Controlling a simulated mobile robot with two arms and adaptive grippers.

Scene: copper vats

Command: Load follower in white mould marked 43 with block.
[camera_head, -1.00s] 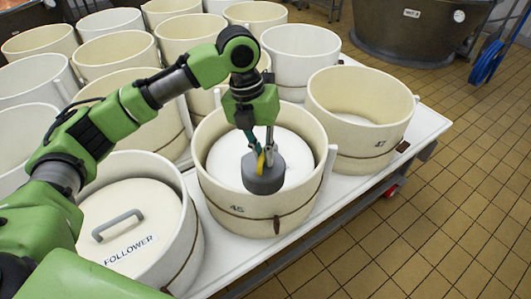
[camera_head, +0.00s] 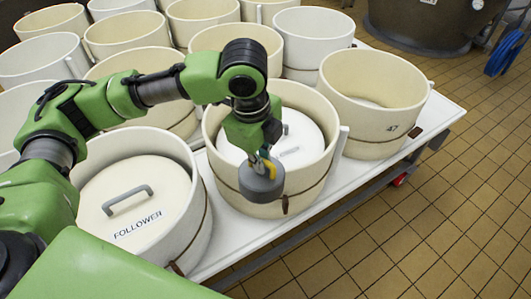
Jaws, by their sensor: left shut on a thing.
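A grey round block (camera_head: 262,184) hangs from my left gripper (camera_head: 262,158), which is shut on it. The block appears in front of the near wall of a cream mould (camera_head: 300,190); whether they touch I cannot tell. A white disc with a small handle (camera_head: 290,150) lies inside that mould. No number shows on this mould, and I cannot make out a mark 43 anywhere. My right gripper is not in view.
Several more moulds crowd behind. The white table (camera_head: 335,200) has a bare strip along its front edge. A dark vat (camera_head: 430,25) and a blue hose (camera_head: 505,52) are at the back right, over tiled floor.

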